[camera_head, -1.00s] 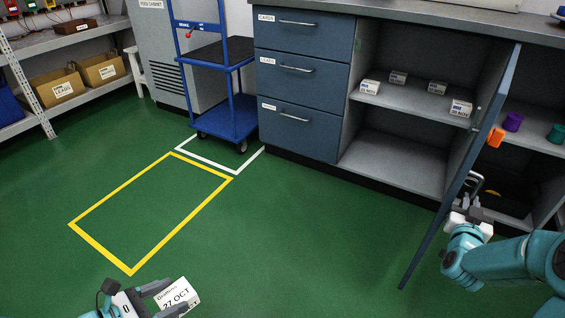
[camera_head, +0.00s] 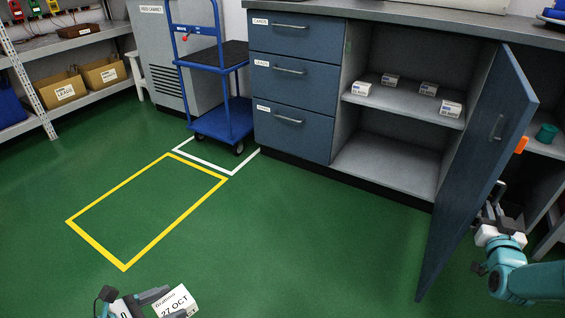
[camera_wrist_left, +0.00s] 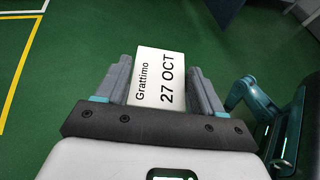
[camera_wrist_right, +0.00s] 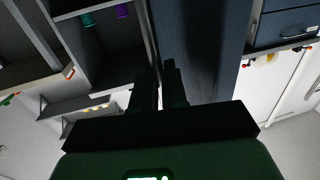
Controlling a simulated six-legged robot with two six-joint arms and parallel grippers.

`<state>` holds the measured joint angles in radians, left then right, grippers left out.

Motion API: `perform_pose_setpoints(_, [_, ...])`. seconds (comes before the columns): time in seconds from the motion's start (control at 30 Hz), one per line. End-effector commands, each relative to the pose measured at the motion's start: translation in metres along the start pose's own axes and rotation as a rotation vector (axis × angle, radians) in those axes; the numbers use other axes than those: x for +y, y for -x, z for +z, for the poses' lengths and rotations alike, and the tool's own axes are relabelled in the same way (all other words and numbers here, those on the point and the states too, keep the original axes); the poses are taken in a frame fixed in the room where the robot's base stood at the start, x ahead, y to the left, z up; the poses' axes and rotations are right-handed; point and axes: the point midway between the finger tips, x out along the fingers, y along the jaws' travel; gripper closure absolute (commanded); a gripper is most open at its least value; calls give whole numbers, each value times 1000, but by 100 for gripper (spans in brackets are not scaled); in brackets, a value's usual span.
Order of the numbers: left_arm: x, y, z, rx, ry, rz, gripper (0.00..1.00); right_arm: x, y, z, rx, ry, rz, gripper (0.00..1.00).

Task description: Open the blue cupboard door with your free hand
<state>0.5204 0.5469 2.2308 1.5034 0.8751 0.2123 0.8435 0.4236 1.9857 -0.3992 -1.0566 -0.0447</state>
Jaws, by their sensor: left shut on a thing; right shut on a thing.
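My left gripper (camera_wrist_left: 163,85) is shut on a white box (camera_wrist_left: 160,78) labelled "Grattimo 27 OCT", which also shows in the head view (camera_head: 175,300).
Small labelled boxes (camera_head: 428,88) sit on the open cupboard's middle shelf (camera_head: 400,105); its floor (camera_head: 390,165) is bare. Drawers (camera_head: 292,90) stand left of it. A blue trolley (camera_head: 225,120) stands beyond the yellow floor outline (camera_head: 195,207). The green floor in front is clear.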

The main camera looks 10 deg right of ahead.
Motion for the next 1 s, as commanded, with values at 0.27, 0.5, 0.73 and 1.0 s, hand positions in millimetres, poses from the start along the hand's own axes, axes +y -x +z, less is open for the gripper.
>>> perform_pose_setpoints(0.27, [1, 0, -1, -1, 0, 1, 61, 5, 0, 2, -5, -2, -20, 100])
perform_pose_setpoints(0.5, [1, 0, -2, -1, 0, 1, 61, 5, 0, 2, -5, -3, -23, 100])
perform_pose_setpoints(0.73, [0, 0, -1, -1, 0, 1, 61, 6, 0, 2, -5, -3, -23, 78])
perform_pose_setpoints(1.0, [-1, 0, -1, -1, 0, 1, 61, 7, 0, 1, -2, -1, -23, 62])
